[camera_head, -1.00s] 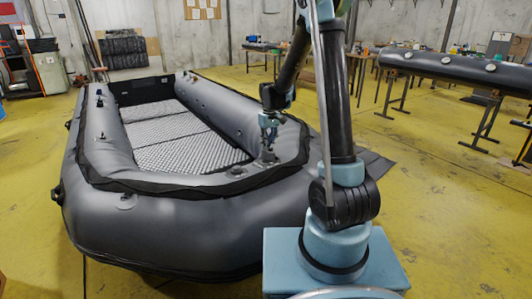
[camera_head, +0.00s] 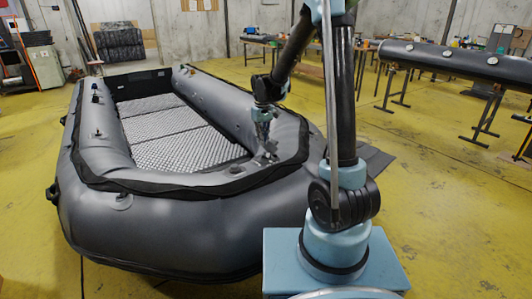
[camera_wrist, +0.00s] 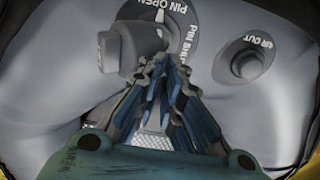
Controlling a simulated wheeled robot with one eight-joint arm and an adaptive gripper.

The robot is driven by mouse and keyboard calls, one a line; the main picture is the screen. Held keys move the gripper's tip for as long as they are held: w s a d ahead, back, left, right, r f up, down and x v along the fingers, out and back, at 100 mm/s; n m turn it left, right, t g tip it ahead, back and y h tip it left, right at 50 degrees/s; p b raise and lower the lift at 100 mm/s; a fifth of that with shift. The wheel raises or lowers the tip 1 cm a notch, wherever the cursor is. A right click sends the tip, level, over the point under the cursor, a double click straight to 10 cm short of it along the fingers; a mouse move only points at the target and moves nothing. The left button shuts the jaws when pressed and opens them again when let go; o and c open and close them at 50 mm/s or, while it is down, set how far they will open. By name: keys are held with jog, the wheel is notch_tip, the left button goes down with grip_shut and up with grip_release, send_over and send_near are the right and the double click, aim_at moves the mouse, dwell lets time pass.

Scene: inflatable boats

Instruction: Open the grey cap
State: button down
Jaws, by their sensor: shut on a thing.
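The grey cap (camera_wrist: 138,45) sits on the grey boat fabric in the wrist view, beside a round plate (camera_wrist: 182,18) lettered "PIN OPEN" and "PIN SHUT". It has a blocky tab on its left side. My gripper (camera_wrist: 160,62) has its fingertips drawn together at the cap's lower right edge, shut on it; the fingers hide part of the contact. In the head view my gripper (camera_head: 265,132) reaches down to the near right part of the boat's tube (camera_head: 180,225). The cap is too small to make out there.
A second round fitting (camera_wrist: 245,60) lettered "AIR OUT" lies right of the fingers. A long grey tube (camera_head: 455,60) rests on stands at the right. Tables stand behind. The yellow floor (camera_head: 440,210) at the right is largely open.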

jog(key=shift+s+a+r, duration=0.45)
jog(key=shift+a+r, duration=0.2)
jog(key=shift+r, duration=0.05)
jog(key=shift+s+a+r, duration=0.4)
jog(key=shift+a+r, duration=0.25)
jog(key=s+d+r+m+t, duration=0.1)
jog(key=s+d+r+m, duration=0.1)
jog(key=s+d+r, duration=0.35)
jog(key=s+d+r+m, duration=0.1)
jog(key=s+d+r, duration=0.1)
jog(key=s+d, duration=0.7)
jog(key=s+d+f+m, duration=0.1)
jog(key=s+d+f, duration=0.2)
jog(key=s, duration=0.5)
jog(key=s+d+f+m+t, duration=0.1)
jog(key=s+d+f, duration=0.3)
jog(key=s, duration=0.4)
jog(key=shift+s+d+m, duration=0.4)
jog(key=shift+d+m, duration=0.4)
jog(key=shift+d, duration=0.05)
jog(key=shift+w, duration=0.1)
